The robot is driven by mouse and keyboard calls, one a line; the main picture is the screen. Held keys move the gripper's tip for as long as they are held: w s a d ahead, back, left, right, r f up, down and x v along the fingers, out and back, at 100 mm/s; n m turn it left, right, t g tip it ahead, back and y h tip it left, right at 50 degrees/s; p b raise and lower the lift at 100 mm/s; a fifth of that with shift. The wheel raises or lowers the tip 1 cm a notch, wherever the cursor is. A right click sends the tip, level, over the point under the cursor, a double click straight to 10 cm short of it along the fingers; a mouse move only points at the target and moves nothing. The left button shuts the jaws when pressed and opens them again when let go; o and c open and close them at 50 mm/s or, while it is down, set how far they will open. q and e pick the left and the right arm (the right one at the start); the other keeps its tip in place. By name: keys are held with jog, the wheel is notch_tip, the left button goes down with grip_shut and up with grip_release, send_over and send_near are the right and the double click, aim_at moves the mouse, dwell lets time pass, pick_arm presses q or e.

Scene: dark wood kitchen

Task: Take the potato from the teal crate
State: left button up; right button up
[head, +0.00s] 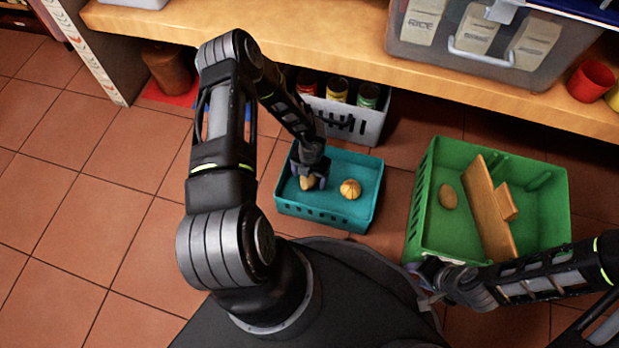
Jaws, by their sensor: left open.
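The teal crate (362,215) stands on the tiled floor below the counter. Inside it, a tan potato (307,184) lies toward the left. A rounder orange-yellow item with ridges (350,188) lies to its right. My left gripper (308,183) reaches down into the crate, open, with its fingers at the potato; the fingers partly hide it, and contact cannot be told. My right gripper (428,274) is by the front left corner of the green crate, too small and dark to tell whether it is open.
The green crate (428,160) to the right holds a brown oval item (448,197) and wooden pieces (487,205). A white basket of jars (345,130) stands right behind the teal crate. The wooden counter (330,52) overhangs behind. Floor at left is clear.

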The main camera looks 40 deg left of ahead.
pick_arm(q)
jog(key=c, duration=1.6)
jog(key=shift+r, duration=0.1)
jog(key=shift+s+r+p, duration=0.2)
jog(key=shift+r+p, duration=0.55)
jog(key=shift+p, duration=0.05)
notch_tip(320, 180, up, 10)
jog(key=p, duration=0.5)
jog(key=s+d, duration=0.2)
jog(key=s, duration=0.4)
jog(key=s+d+b, duration=0.1)
jog(key=s+d, duration=0.1)
jog(key=s, duration=0.4)
jog(key=s+d, duration=0.2)
jog(key=s, duration=0.4)
jog(key=shift+s+d+f+b, duration=0.1)
jog(key=shift+s+d+b, duration=0.2)
